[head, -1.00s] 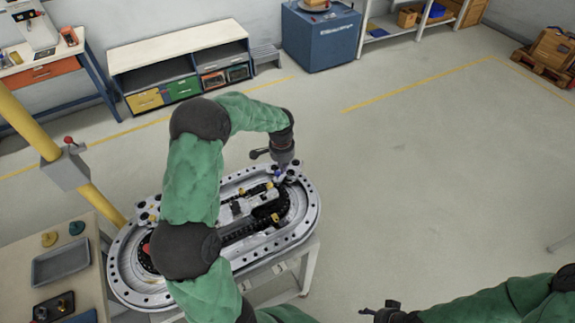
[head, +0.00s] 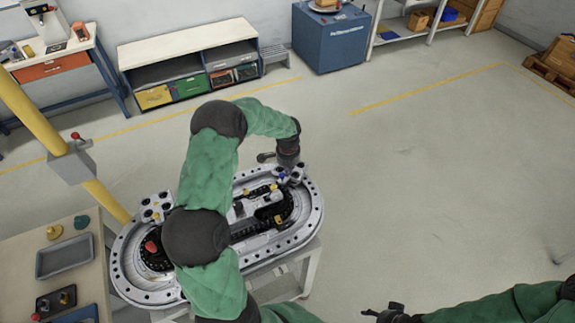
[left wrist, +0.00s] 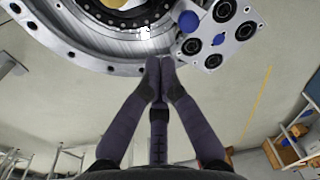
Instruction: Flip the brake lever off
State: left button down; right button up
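The oval ring track (head: 308,232) lies on a stand in front of me. My left gripper (head: 284,175) points down at its far right end, beside a grey block with blue parts. In the left wrist view the left gripper (left wrist: 160,62) is shut, fingertips together, with nothing visible between them. The tips are just below a blue knob (left wrist: 189,21) and a grey plate (left wrist: 232,35) with black round ports; contact cannot be told. I cannot tell for sure which part is the brake lever. My right gripper (head: 385,312) is at the bottom, away from the track; its fingers are unclear.
A yellow post (head: 38,120) with a red-knobbed grey box (head: 72,163) stands left of the track. A bench with a grey tray (head: 64,257) is at lower left. A shelf unit (head: 190,45) and blue cabinet (head: 330,38) stand behind.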

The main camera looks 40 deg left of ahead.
pick_arm(q)
jog(key=shift+s+a+f+p, duration=0.3)
jog(key=shift+s+f+p, duration=0.05)
jog(key=shift+s+f, duration=0.5)
jog(key=shift+s+a+f+p, duration=0.3)
jog(key=shift+s+f+p, duration=0.05)
jog(key=shift+s+f, duration=0.45)
pick_arm(e)
jog(key=shift+r, duration=0.75)
